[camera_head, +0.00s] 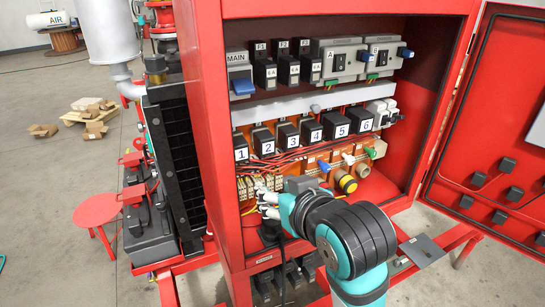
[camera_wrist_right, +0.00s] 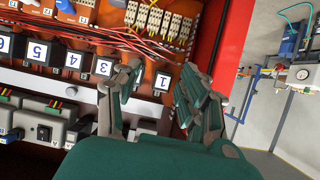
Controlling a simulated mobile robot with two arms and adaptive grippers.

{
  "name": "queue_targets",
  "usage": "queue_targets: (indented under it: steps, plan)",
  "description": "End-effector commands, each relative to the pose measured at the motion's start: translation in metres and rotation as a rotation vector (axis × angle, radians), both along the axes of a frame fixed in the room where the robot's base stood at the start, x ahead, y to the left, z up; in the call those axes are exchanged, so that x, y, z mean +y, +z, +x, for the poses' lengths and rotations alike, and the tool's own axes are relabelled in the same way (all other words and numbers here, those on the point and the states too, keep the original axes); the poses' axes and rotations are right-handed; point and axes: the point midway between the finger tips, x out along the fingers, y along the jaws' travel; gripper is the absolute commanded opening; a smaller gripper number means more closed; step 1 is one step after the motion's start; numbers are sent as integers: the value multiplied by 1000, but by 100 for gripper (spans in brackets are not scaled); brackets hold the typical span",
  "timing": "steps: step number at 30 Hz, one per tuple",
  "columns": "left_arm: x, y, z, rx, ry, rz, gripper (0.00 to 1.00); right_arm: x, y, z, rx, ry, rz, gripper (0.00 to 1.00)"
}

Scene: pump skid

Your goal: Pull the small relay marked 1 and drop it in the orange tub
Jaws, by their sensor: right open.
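The relay marked 1 (camera_head: 241,147) is a black block with a white label, at the left end of the numbered relay row in the red cabinet. It also shows in the right wrist view (camera_wrist_right: 162,80), where it lies between my open fingers as seen from the wrist. My right gripper (camera_head: 263,199) is open and empty, below the relay row in front of the terminal blocks; it also shows in the wrist view (camera_wrist_right: 163,68). I cannot tell how far the fingers are from the relay. The relay marked 2 is hidden by a finger in the wrist view. I see no orange tub.
Relay 2 (camera_head: 263,141) stands close beside relay 1, with several more to its right. Red wires (camera_head: 285,162) and terminal blocks (camera_head: 247,186) lie below the row. The cabinet's left wall (camera_head: 205,130) is close to relay 1. The open door (camera_head: 490,130) stands on the right.

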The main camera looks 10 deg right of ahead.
Motion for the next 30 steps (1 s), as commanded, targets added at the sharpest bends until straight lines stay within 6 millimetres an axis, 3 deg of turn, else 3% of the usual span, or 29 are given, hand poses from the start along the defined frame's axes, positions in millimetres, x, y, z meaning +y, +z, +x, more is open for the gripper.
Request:
queue_targets:
  steps: [1,3,8,14,30]
  plan:
    - [0,2,1,-1,0,0,0,5,29,-5,-54,12,12,42]
    - [0,3,1,-2,0,0,0,9,53,-12,-101,22,20,42]
    - [-1,4,2,-3,-3,-1,0,14,78,-19,-148,34,30,42]
    - [-4,8,1,-2,-5,-5,0,20,73,-1,-148,33,28,42]
    - [-6,36,1,-2,-4,-7,0,51,43,96,-147,33,28,42]
